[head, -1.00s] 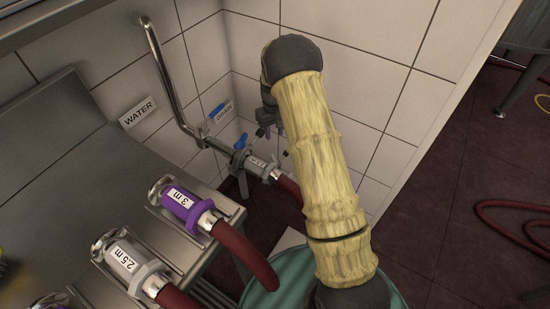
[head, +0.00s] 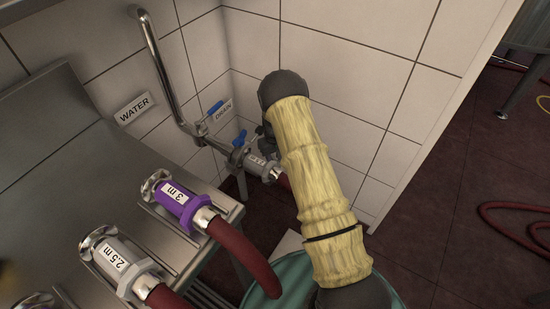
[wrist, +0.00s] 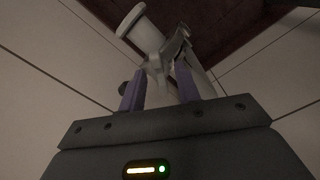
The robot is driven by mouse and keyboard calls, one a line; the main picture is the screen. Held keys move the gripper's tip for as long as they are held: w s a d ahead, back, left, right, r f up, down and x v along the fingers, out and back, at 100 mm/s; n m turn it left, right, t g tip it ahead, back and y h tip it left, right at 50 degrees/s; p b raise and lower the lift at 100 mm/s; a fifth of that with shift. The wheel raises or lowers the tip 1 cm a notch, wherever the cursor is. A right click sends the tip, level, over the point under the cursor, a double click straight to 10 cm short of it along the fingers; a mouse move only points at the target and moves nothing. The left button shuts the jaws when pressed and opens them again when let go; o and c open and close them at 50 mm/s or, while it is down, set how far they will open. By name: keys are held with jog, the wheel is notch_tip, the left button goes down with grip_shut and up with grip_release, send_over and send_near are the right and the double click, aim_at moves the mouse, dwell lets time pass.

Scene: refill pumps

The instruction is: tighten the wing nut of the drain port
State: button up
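My gripper is mostly hidden behind my forearm there, close to the coupling's right end. In the wrist view my gripper (wrist: 160,88) has its two purple fingers apart. A pale grey flanged pipe end (wrist: 138,28) and narrow grey clamp parts (wrist: 177,48) stand just beyond and between the fingertips. I cannot tell whether the fingers touch them, or pick out the wing nut clearly.
A steel bench (head: 150,232) on the left holds a purple 3 m coupling (head: 176,203) and a grey 2.5 m coupling (head: 118,262) with red hoses. Tiled walls close in the corner; a teal drum (head: 270,296) stands below.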

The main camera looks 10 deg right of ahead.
grip_shut()
jog(key=shift+m+p, duration=0.3)
jog(key=shift+m, duration=0.1)
jog(key=m+p, duration=0.1)
jog(key=m, duration=0.2)
jog(key=shift+r+p, duration=0.1)
jog(key=shift+p, duration=0.25)
jog(key=shift+m+p, duration=0.65)
jog(key=shift+m, duration=1.85)
